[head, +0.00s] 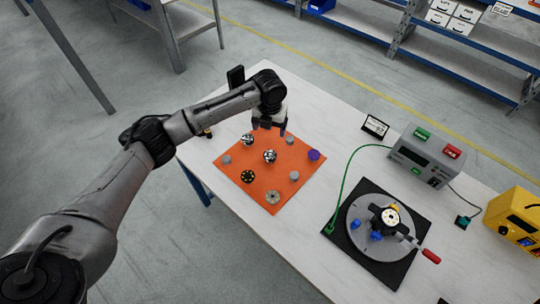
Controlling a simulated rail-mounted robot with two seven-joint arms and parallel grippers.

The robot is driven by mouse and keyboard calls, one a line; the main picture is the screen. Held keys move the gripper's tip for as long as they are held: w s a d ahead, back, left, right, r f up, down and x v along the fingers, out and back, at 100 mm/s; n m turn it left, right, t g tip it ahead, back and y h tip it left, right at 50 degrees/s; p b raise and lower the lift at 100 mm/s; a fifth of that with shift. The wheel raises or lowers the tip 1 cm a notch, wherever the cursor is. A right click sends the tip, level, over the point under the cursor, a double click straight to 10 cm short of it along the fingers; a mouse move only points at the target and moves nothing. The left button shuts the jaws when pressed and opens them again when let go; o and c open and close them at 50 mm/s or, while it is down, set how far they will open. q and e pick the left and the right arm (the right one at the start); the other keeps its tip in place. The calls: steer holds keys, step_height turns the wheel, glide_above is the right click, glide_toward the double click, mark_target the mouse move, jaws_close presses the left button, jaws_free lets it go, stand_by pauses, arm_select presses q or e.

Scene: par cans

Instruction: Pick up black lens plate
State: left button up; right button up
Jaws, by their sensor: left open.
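My left gripper (269,132) is open over the far part of the mat, pointing down. It is apart from the black plate, which is nearer the camera. I see nothing between its fingers. My right gripper is out of view.
Two shiny reflectors (270,157), several small grey pieces (294,175) and a purple cap (315,155) share the mat. To the right are a round fixture (355,232) on a black pad, a grey box with a green cable (425,155) and a yellow device (515,218).

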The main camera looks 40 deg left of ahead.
arm_select(q)
steer(key=m, duration=0.2)
steer(key=b, duration=0.2)
glide_above(270, 155)
steer(key=shift+m, duration=0.4)
step_height(270, 155, down, 9)
steer(key=shift+a+f, duration=0.1)
steer(key=shift+a, duration=0.05)
steer(key=shift+f+b, duration=0.4)
steer(key=shift+f, duration=2.1)
steer(key=c, duration=1)
steer(key=shift+r, duration=0.15)
